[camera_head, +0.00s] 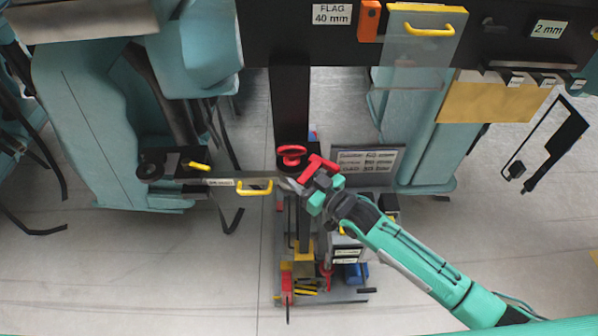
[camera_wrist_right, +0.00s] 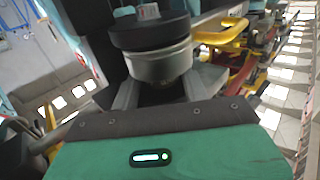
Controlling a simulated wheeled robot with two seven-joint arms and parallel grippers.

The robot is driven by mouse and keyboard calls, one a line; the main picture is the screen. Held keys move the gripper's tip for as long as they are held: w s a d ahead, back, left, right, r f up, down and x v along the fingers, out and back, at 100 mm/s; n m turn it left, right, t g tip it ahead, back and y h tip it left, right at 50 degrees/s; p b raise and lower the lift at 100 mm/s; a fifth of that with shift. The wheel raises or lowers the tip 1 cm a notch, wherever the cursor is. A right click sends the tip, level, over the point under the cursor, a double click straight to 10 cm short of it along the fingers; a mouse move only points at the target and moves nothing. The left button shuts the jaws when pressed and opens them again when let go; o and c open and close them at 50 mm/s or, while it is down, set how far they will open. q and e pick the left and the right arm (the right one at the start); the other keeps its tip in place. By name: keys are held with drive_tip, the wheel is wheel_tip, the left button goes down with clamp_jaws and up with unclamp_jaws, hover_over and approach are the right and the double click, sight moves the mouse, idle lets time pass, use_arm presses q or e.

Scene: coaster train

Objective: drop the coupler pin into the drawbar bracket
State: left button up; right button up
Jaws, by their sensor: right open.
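My right gripper (camera_head: 290,185) is open beside the dark central column, its tips pointing left at the right end of a flat labelled bar (camera_head: 225,183). In the right wrist view, a cylinder (camera_wrist_right: 160,65) with a black top and silver body stands between or just beyond my open grey fingers (camera_wrist_right: 165,92); contact cannot be told. A red ring (camera_head: 291,151) and a red T-shaped part (camera_head: 318,167) show near the gripper. I cannot tell which part is the coupler pin. The drawbar bracket is not clearly identifiable. My left gripper is not in view.
Teal car bodies (camera_head: 90,120) stand at left and right (camera_head: 435,160). A dark beam with a clear panel and yellow handle (camera_head: 428,30) crosses the top. Below the gripper is a cluttered stand with a yellow block (camera_head: 303,262). Floor (camera_head: 150,270) is open at lower left.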

drive_tip(key=c, duration=0.7)
drive_tip(key=o, duration=0.7)
